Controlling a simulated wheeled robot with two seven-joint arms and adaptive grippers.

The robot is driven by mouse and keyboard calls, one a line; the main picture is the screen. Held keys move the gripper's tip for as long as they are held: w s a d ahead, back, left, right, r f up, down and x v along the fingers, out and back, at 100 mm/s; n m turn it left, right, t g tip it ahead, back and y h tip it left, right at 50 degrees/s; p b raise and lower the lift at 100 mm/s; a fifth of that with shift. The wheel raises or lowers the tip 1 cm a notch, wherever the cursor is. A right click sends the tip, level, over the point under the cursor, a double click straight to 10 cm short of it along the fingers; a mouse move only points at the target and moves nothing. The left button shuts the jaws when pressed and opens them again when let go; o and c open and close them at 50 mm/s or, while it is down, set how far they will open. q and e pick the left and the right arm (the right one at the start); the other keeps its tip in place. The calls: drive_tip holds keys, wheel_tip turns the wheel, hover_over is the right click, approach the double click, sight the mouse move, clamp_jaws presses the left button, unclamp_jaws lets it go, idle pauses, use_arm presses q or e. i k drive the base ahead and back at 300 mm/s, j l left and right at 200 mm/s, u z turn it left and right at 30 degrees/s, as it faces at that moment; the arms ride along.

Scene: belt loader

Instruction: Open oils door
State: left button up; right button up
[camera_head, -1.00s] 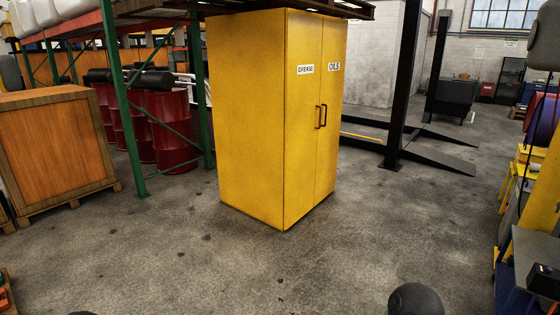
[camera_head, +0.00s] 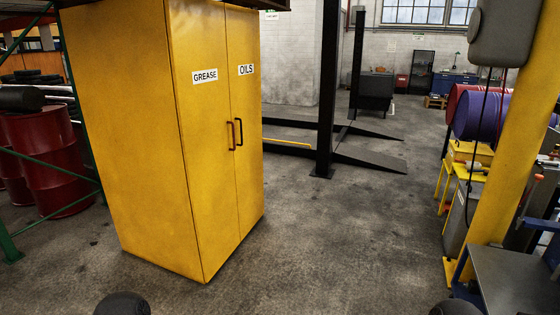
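The yellow cabinet (camera_head: 135,130) stands upright on the floor, left of centre. Its right front door, the oils door (camera_head: 245,150), carries a white OILS label (camera_head: 246,69) and a dark handle (camera_head: 239,132). The door beside it, the grease door (camera_head: 207,150), has a GREASE label and a reddish-brown handle (camera_head: 231,137). Both doors are closed. Dark rounded parts, probably of my arms, show at the bottom edge. Neither of my grippers is in view, and nothing touches the cabinet.
Red drums (camera_head: 45,150) and a green rack stand at the left. A black lift post (camera_head: 327,90) with low ramps (camera_head: 365,160) stands behind the cabinet. A yellow post (camera_head: 505,150) and a grey table (camera_head: 515,280) are at the right. The floor right of the cabinet is clear.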

sight(243, 24)
drive_tip(key=i, duration=2.1)
drive_tip(key=i+l+u, duration=0.1)
drive_tip(key=i+u, duration=0.2)
drive_tip(key=i, duration=0.25)
drive_tip(key=i+l+u, duration=0.2)
drive_tip(key=i+u, duration=0.15)
drive_tip(key=i, duration=0.15)
drive_tip(key=i+l+u, duration=0.3)
drive_tip(key=i, duration=0.2)
